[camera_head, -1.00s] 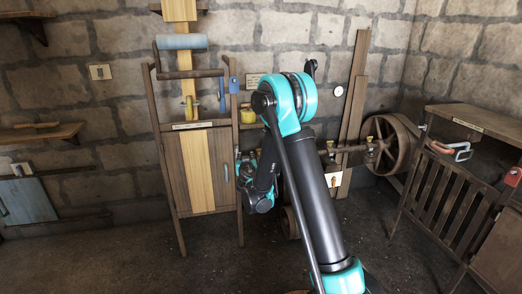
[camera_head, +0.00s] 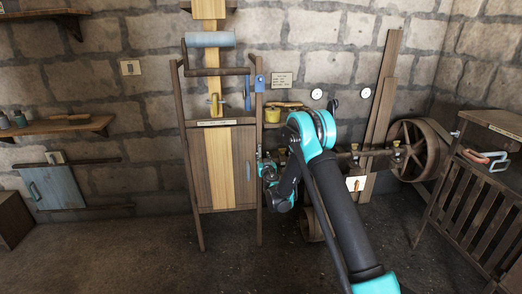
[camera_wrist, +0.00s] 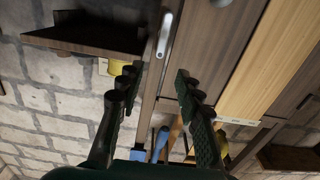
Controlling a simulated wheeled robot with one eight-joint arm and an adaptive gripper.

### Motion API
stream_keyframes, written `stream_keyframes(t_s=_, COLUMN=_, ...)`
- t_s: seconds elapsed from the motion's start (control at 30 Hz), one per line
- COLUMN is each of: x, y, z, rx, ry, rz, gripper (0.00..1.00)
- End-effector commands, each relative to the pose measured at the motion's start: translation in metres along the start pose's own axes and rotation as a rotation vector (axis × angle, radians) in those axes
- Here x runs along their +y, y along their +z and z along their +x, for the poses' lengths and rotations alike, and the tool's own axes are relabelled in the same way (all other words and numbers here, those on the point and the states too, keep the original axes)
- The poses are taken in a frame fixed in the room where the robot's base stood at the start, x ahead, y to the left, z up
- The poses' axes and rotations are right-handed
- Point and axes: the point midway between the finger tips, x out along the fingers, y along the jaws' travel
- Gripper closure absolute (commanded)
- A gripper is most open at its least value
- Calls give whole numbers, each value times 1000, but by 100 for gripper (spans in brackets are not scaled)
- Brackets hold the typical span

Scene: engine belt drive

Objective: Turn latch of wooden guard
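The wooden guard looks to be the upright wooden cabinet front (camera_head: 217,165), brown boards with a yellow strip down the middle.
A blue roller (camera_head: 209,40) and a blue tag-like piece (camera_head: 260,83) are above the guard. A spoked wheel (camera_head: 413,150) and shaft stand to the right. A slatted wooden frame (camera_head: 468,195) is at far right. The floor (camera_head: 130,245) before the guard is clear.

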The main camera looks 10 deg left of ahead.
Motion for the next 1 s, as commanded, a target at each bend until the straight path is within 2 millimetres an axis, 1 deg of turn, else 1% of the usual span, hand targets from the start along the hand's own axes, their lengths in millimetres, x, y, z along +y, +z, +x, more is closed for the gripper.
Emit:
stream_keyframes(t_s=0.03, x=0, y=0, z=11, rx=0, ry=1, rz=0, gripper=65)
stream_keyframes(t_s=0.1, x=0, y=0, z=25, rx=0, ry=1, rz=0, gripper=65)
stream_keyframes(t_s=0.3, x=0, y=0, z=62, rx=0, ry=1, rz=0, gripper=65)
stream_keyframes(t_s=0.4, x=0, y=0, z=76, rx=0, ry=1, rz=0, gripper=65)
stream_keyframes(t_s=0.5, x=0, y=0, z=86, rx=0, ry=1, rz=0, gripper=65)
stream_keyframes(t_s=0.67, x=0, y=0, z=94, rx=0, ry=1, rz=0, gripper=65)
stream_keyframes(t_s=0.93, x=0, y=0, z=94, rx=0, ry=1, rz=0, gripper=65)
stream_keyframes(t_s=1.0, x=0, y=0, z=94, rx=0, ry=1, rz=0, gripper=73)
